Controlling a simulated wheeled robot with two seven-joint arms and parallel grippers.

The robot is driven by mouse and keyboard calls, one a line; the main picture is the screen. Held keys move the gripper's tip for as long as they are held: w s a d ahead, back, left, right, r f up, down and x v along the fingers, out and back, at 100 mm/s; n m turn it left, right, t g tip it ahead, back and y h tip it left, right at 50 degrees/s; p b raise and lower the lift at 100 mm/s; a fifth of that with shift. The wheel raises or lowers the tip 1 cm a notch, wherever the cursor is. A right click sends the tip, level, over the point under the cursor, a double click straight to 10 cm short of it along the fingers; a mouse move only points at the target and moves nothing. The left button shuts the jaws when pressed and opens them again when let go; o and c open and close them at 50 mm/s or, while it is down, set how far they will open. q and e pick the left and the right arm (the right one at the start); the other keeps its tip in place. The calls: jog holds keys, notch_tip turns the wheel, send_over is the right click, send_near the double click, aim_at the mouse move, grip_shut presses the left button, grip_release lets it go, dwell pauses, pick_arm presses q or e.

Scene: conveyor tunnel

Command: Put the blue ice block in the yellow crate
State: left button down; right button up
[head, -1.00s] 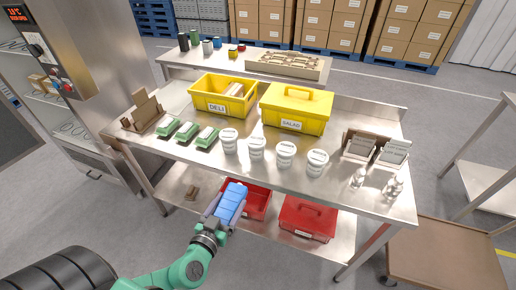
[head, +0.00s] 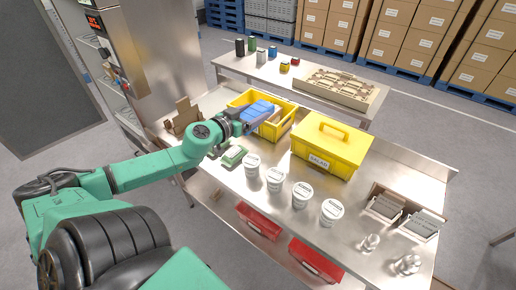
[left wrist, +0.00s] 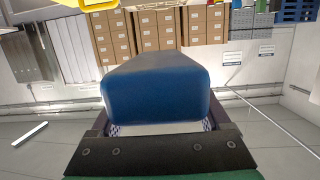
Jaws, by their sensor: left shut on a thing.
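The blue ice block (head: 257,110) is held in my left gripper (head: 247,117), over the left part of the open yellow crate (head: 284,127) in the head view. In the left wrist view the block (left wrist: 158,90) fills the middle, between the fingers. I cannot tell how far above the crate's rim the block is. The block and gripper hide the crate's left side and front label. A beige item shows inside the crate. The right gripper is not in view.
A lidded yellow crate marked SALAD (head: 333,144) stands right of the open one. White tubs (head: 302,194) line the table's front, with a green-lidded pack (head: 234,155) to their left. Red crates (head: 258,221) sit on the shelf below. Cardboard holders (head: 405,212) stand at right.

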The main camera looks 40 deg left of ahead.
pick_arm(q)
jog(key=f+b, duration=0.3)
jog(key=f, duration=0.3)
jog(key=f+b, duration=0.4)
jog(key=f, duration=0.3)
jog(key=f+b, duration=0.3)
jog(key=f, duration=0.3)
jog(key=shift+s+a+f+b, duration=0.1)
jog(key=shift+s+f+b, duration=0.05)
jog(key=shift+s+b, duration=0.15)
jog(key=shift+s+f, duration=0.1)
jog(key=shift+f, duration=0.1)
jog(key=shift+r, duration=0.2)
jog(key=shift+f, duration=0.65)
grip_release()
